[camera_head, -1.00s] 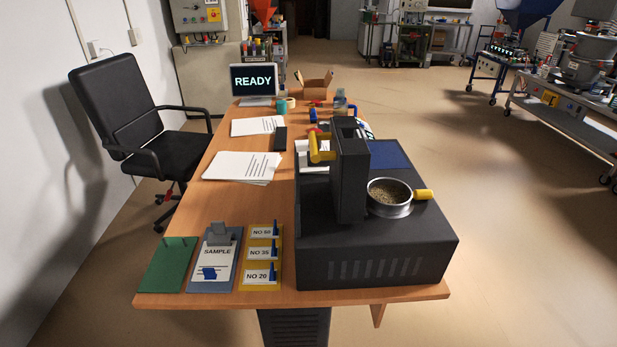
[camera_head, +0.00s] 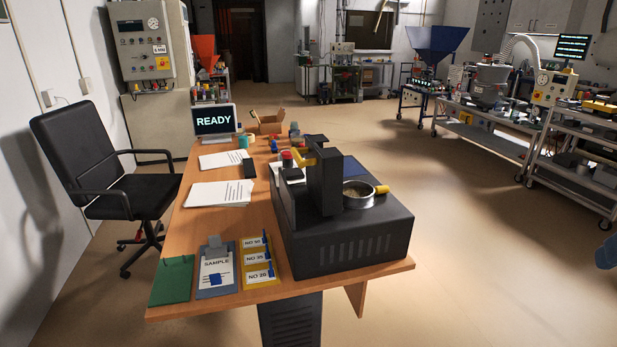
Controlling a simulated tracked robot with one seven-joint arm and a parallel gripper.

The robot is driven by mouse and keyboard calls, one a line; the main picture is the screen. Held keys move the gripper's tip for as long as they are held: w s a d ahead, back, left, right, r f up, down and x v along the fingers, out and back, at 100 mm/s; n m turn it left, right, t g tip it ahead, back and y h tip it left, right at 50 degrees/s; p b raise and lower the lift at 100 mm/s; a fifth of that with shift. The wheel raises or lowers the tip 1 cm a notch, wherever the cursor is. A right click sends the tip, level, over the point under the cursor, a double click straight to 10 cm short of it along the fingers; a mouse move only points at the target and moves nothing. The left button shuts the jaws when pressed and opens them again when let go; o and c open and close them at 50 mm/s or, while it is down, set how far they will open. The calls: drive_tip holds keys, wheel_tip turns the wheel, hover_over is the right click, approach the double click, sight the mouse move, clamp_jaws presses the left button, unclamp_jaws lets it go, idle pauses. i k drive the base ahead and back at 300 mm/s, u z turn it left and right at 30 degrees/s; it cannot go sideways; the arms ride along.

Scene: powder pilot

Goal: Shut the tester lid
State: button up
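The tester (camera_head: 350,242) is a dark grey box with side vents on the near right of the wooden desk. Its lid (camera_head: 324,185) looks like the dark slab standing upright on top, with a yellow handle (camera_head: 304,158) on its left side. The lid stands open. A round metal pan (camera_head: 357,201) with a yellow grip (camera_head: 382,189) sits on the tester, right of the lid, and holds some grainy powder. My gripper is not in view.
The desk (camera_head: 230,225) also holds papers, a sample clipboard (camera_head: 216,268), number cards (camera_head: 258,260) and a screen reading READY (camera_head: 214,121). A black chair (camera_head: 95,165) stands left. Floor right of the desk is clear. A blue part (camera_head: 606,252), unclear, shows at the right edge.

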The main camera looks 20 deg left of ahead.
sight(324, 167)
drive_tip(key=u, duration=1.3)
drive_tip(key=i, duration=1)
drive_tip(key=z, duration=0.5)
drive_tip(key=k, duration=0.9)
drive_tip(key=u, duration=0.5)
